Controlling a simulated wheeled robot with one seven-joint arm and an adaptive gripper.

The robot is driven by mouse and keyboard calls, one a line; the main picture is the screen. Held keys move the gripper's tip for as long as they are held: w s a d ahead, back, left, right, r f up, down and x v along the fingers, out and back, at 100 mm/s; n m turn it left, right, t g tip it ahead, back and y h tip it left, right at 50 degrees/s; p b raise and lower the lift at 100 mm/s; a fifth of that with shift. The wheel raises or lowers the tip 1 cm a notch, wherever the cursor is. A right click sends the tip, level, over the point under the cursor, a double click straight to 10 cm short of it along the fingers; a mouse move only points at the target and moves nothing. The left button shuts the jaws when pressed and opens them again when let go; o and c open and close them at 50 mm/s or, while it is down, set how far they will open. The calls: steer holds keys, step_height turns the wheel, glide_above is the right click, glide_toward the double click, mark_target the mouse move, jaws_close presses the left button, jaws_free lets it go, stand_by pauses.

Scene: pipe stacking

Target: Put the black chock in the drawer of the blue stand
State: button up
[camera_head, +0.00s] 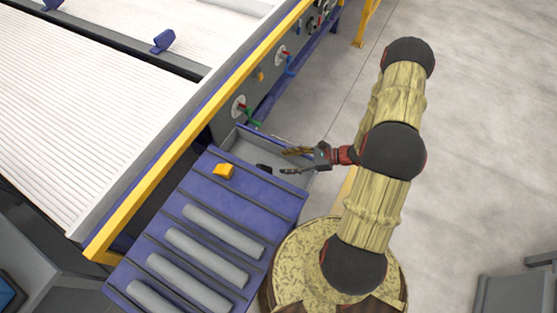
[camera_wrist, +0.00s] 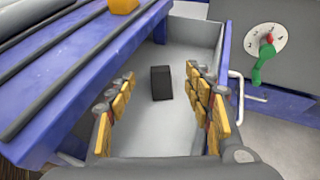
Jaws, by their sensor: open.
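The blue stand (camera_head: 180,205) is at lower centre in the head view, with its grey drawer (camera_head: 250,148) pulled open at the upper end. The drawer also fills the middle of the wrist view (camera_wrist: 193,32). The black chock (camera_wrist: 161,83) appears to rest on the drawer floor, apart from the walls. It is a small dark shape in the head view (camera_head: 264,168). My gripper (camera_head: 282,161) is open over the drawer. In the wrist view its fingers are on either side of the view, with the chock beyond and between them, not gripped.
An orange chock (camera_head: 223,171) sits on top of the stand. Several grey pipes (camera_head: 208,256) lie in the stand's grooves. A large machine with a yellow rail (camera_head: 180,151) and knobs (camera_head: 238,106) runs behind the drawer. Open floor (camera_head: 480,150) is at right.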

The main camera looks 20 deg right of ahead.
steer(key=s+a+r+n+g+h, duration=0.2)
steer(key=a+r+n+g, duration=0.2)
steer(key=r+n, duration=0.55)
steer(key=s+a+r+n+g+h, duration=0.2)
steer(key=a+r+n+g, duration=0.15)
steer(key=r, duration=1.15)
steer(key=s+r+n+t+h, duration=0.3)
steer(key=s+r+n, duration=0.2)
steer(key=r, duration=0.4)
steer(key=s+r+n+t+h, duration=0.3)
steer(key=s+r+n, duration=0.3)
steer(key=r, duration=0.4)
steer(key=shift+s+a+r+h, duration=0.15)
steer(key=shift+s+r+h, duration=0.2)
steer(key=shift+h, duration=0.45)
steer(key=shift+f, duration=0.1)
steer(key=shift+c, duration=0.7)
